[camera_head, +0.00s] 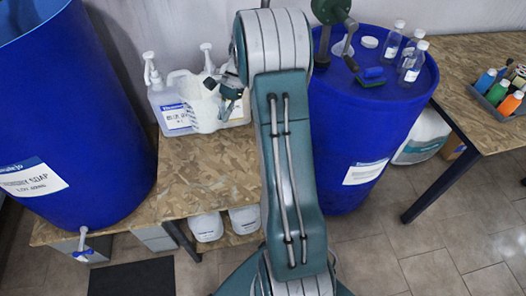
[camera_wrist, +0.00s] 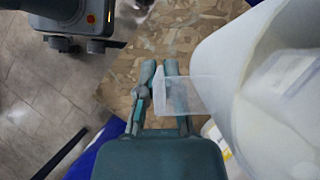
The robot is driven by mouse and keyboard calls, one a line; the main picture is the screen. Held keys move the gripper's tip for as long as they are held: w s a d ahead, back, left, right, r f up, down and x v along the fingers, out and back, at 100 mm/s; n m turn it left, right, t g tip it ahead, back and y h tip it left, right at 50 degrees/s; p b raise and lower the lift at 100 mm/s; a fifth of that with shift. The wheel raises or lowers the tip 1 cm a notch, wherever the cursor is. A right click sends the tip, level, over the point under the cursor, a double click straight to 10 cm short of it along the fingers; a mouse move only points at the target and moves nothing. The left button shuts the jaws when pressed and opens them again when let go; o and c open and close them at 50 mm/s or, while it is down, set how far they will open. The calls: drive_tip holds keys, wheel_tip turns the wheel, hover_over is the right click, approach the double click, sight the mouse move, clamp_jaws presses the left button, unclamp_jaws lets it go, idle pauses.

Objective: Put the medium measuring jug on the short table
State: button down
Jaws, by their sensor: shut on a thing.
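The measuring jug (camera_head: 203,103) is white and translucent, and hangs at the left of my arm in the head view. In the wrist view its large round body (camera_wrist: 270,95) fills the right side, with its handle (camera_wrist: 185,96) reaching left between the fingers. My gripper (camera_wrist: 161,72) is shut on that handle; in the head view it (camera_head: 231,88) shows beside the jug. The particle-board table (camera_head: 215,165) lies below and in front of the jug; it also shows in the wrist view (camera_wrist: 200,25). I cannot tell whether the jug touches it.
White pump bottles (camera_head: 168,108) stand behind the jug. A large blue drum (camera_head: 65,110) stands left, another (camera_head: 350,130) right, with small clear bottles (camera_head: 412,62) on top. White containers (camera_head: 206,226) sit beneath the table. The front of the tabletop is clear.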

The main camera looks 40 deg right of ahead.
drive_tip(key=s+d+f+m+t+h, duration=0.2)
drive_tip(key=s+d+f+m+t, duration=0.1)
drive_tip(key=s+f+m, duration=0.3)
drive_tip(key=s+d+f+m+t+h, duration=0.3)
drive_tip(key=s+m, duration=0.5)
drive_tip(key=m, duration=0.3)
drive_tip(key=shift+s+d+f+t, duration=0.35)
drive_tip(key=shift+d+f+t, duration=0.4)
drive_tip(key=shift+f, duration=0.65)
drive_tip(key=shift+w+a, duration=0.1)
drive_tip(key=w+f, duration=0.8)
drive_tip(key=w, duration=0.1)
drive_tip(key=w+f, duration=0.4)
drive_tip(key=shift+w+d+f, duration=0.3)
drive_tip(key=shift+w+d, duration=0.1)
